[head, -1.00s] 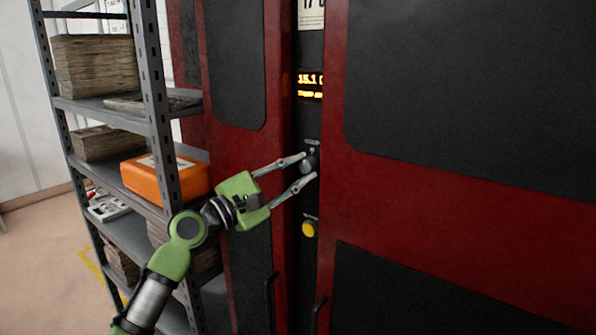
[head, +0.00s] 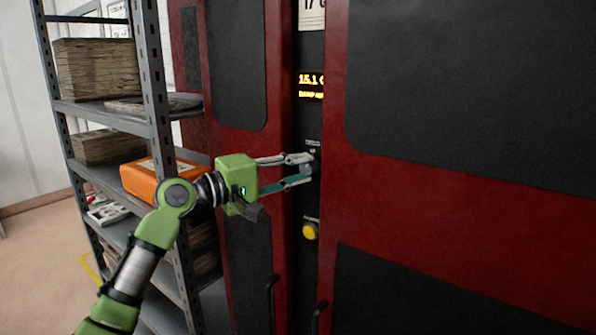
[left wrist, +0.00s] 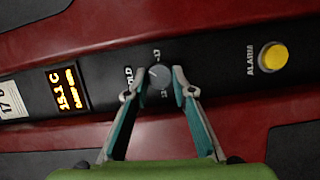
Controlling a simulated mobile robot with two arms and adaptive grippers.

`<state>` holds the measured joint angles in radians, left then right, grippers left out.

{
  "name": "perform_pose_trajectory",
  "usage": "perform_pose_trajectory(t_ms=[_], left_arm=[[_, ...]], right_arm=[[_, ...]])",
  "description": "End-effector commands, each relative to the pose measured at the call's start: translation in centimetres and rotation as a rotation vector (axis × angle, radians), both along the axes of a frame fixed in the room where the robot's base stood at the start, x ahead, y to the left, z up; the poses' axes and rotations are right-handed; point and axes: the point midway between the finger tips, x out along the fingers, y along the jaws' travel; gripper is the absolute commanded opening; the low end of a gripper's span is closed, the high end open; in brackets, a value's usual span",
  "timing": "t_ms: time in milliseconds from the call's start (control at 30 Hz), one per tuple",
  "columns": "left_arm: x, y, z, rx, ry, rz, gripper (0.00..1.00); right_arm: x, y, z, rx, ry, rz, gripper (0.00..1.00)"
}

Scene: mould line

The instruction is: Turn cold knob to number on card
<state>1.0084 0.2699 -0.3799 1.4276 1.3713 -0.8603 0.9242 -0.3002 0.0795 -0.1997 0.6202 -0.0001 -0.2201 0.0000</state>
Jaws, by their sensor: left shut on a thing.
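The cold knob (head: 307,169) is a small round grey knob on the dark strip between the red doors. It also shows in the left wrist view (left wrist: 160,77), with part of the word "COLD" beside it. My left gripper (head: 303,169) is shut on the knob, one finger on each side. The card (head: 312,14) is white, at the top of the strip; it reads 17 and a letter cut off by the frame. The display (head: 311,87) below it glows orange and reads 15.1 C. My right gripper is not in view.
A yellow alarm button (head: 310,231) sits below the knob, and door handles (head: 270,300) stand lower down. A grey shelf rack (head: 158,110) with stacked boards and an orange case (head: 150,180) stands at the left, close to my left arm.

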Motion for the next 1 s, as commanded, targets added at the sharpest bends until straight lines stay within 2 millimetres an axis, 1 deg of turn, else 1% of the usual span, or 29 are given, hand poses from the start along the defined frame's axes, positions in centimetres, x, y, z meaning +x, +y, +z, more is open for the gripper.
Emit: perform_pose_trajectory(t_ms=[600,800,1000], left_arm=[[-0.1,-0.1,0.6,0.469,-0.337,-0.001,0.02],[-0.1,-0.2,0.6,0.588,-0.424,0.0,0.02],[-0.2,-0.2,0.6,0.67,-0.482,-0.001,0.02]], right_arm=[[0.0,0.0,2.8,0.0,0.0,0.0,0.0],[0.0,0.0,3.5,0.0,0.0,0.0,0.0],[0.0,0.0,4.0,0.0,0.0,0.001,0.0]])
